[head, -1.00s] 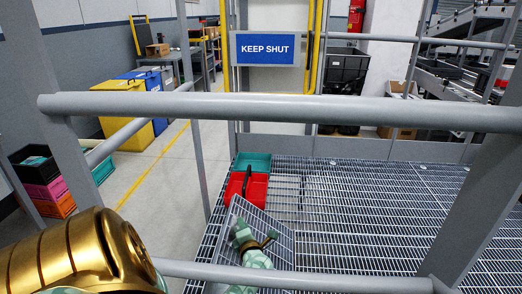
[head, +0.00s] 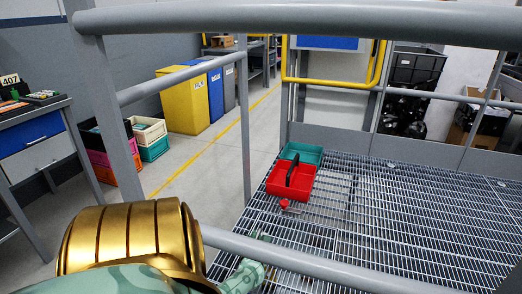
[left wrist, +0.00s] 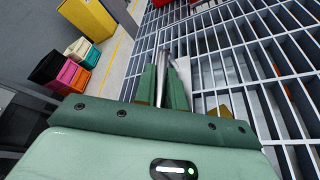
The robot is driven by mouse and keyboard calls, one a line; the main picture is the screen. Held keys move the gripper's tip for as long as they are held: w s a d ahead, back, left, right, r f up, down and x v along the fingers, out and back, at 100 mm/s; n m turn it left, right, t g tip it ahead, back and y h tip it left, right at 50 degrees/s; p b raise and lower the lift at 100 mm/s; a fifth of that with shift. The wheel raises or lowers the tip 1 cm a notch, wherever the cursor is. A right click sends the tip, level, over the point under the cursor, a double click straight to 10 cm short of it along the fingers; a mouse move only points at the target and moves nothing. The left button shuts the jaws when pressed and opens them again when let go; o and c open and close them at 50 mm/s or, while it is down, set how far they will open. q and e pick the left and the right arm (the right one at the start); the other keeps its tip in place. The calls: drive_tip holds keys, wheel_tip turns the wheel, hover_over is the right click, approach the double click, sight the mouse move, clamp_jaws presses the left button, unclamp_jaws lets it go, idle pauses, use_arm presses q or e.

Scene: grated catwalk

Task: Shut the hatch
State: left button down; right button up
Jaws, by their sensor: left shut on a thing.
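The hatch (head: 275,222) is a grey grated panel in the catwalk floor, just past the near rail. It now looks low, close to level with the grating around it; its outline is hard to pick out, so I cannot tell if it is flush. In the left wrist view the fingers (left wrist: 163,85) are shut around a thin grey bar, seemingly part of the hatch. My right gripper is not in view.
A red tote (head: 291,184) and a teal crate (head: 302,152) stand on the grating beyond. A small red piece (head: 287,205) lies before the tote. Grey rails (head: 330,265) cross in front of me. The right side of the grating (head: 420,210) is clear.

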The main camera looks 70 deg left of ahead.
use_arm(q)
drive_tip(key=shift+s+f, duration=0.15)
drive_tip(key=shift+f, duration=0.1)
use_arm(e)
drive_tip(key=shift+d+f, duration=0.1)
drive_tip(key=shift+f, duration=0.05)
use_arm(q)
drive_tip(key=c, duration=1.5)
unclamp_jaws()
drive_tip(key=shift+f, duration=0.1)
drive_tip(key=shift+o, duration=0.2)
